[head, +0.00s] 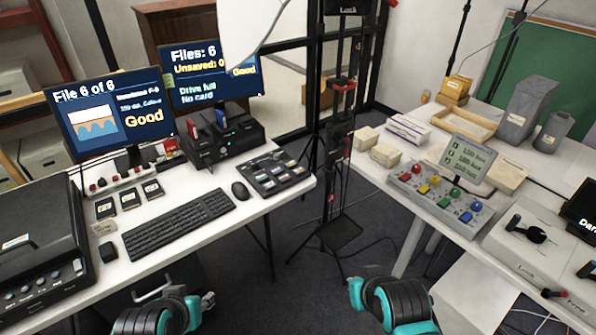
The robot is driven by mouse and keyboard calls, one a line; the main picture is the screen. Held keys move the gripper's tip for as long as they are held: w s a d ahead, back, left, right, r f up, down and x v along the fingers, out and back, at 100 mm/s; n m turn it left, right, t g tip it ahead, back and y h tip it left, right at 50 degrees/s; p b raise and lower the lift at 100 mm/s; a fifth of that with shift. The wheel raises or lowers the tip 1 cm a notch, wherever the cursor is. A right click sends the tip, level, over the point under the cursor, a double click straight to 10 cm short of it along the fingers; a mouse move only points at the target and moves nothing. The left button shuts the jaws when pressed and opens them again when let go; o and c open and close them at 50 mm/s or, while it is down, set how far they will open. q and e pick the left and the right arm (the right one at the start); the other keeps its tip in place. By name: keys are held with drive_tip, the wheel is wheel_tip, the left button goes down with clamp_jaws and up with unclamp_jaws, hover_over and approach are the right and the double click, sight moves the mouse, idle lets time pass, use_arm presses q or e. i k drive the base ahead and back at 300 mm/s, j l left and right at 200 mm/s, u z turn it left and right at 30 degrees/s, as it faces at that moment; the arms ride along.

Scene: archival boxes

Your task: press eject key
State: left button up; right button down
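No key with a readable eject label can be made out. A black drive unit (222,139) stands at the back of the left table, with red and blue pieces upright on top and small, unreadable front details. A black key panel (275,173) with several coloured keys lies to its right. A pale strip (122,179) with red buttons lies below the left monitor. Only my teal and black arm parts show at the bottom edge, well short of these devices. I see no fingertips of either gripper.
Two monitors stand behind; one (210,74) reads "Drive full, No card". A black stand (336,150) rises between the tables. A grey button box (440,197) sits on the right table.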

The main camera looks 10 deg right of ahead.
sight(297, 171)
drive_tip(key=i+j+z, duration=0.1)
drive_tip(key=i+z, duration=0.2)
drive_tip(key=i, duration=0.2)
drive_tip(key=i+j+z, duration=0.3)
drive_tip(key=i, duration=0.15)
drive_tip(key=i+j+z, duration=0.3)
drive_tip(key=i, duration=0.15)
